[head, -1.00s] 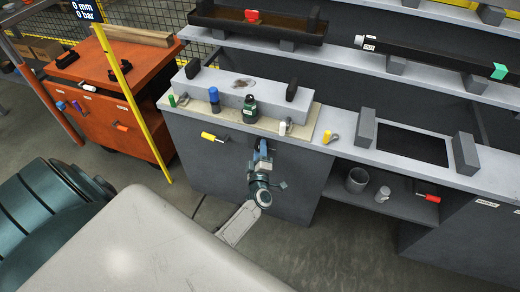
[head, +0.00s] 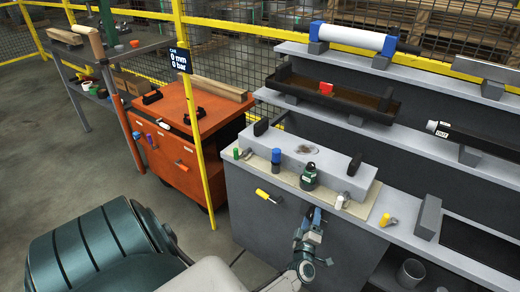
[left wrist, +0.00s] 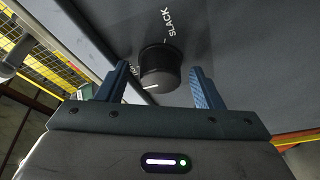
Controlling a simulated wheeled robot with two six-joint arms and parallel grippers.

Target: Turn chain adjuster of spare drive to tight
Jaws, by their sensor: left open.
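The chain adjuster is a black round knob (left wrist: 159,68) on a dark grey panel in the left wrist view. A short white line on it points to the lower left in that picture. The word SLACK is printed at its upper right; another label at its left is mostly hidden by a finger. My left gripper (left wrist: 160,85) is open, one blue finger on each side of the knob, with visible gaps. In the head view my left gripper (head: 316,216) is at the front of the grey bench, and the knob is hidden there. My right gripper is not in view.
The grey bench (head: 235,195) carries a light block (head: 320,165), a blue-capped item (head: 276,158) and a green-black item (head: 309,176). A yellow-handled tool (head: 266,195) is on its front. An orange cabinet (head: 185,135) and yellow post (head: 198,140) stand left. Open floor lies at the left.

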